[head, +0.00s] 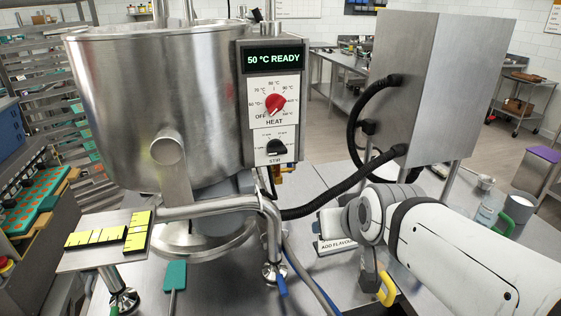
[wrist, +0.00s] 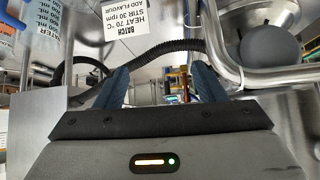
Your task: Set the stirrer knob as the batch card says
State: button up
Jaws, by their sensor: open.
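The black stirrer knob (head: 277,147) sits on the STIR plate of the kettle's control box, below the red HEAT knob (head: 275,104). Its small scale marks and pointer are too small to read. The display (head: 273,58) reads "50 °C READY". The batch card (wrist: 137,20) appears upside down in the wrist view and reads HEAT 70 °C, STIR 30 rpm, ADD FLAVOUR. In the head view its lower line shows (head: 338,245), partly behind my arm. My gripper (wrist: 160,80) is open and empty, with no knob between its fingers. Its fingers cannot be made out in the head view.
The steel kettle (head: 155,105) stands left of the control box. A green-handled jug (head: 518,210) stands at right.

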jog(key=w+a+n+t+y+b, duration=0.1)
jog(key=w+a+t+y+b, duration=0.1)
jog(key=w+a+t+b, duration=0.3)
jog(key=t+y+b, duration=0.2)
jog(key=t+b, duration=0.1)
jog(key=t, duration=0.1)
send_near(278, 151)
jog(key=w, duration=0.2)
jog(key=shift+a+p+x, duration=0.15)
jog(key=shift+p+x, duration=0.2)
jog(key=shift+x, duration=1.55)
jog(key=shift+a+p+x, duration=0.1)
jog(key=shift+p+x, duration=0.25)
jog(key=shift+x, duration=1.55)
jog(key=shift+s, duration=0.15)
jog(key=shift+c, duration=0.3)
jog(key=c, duration=0.9)
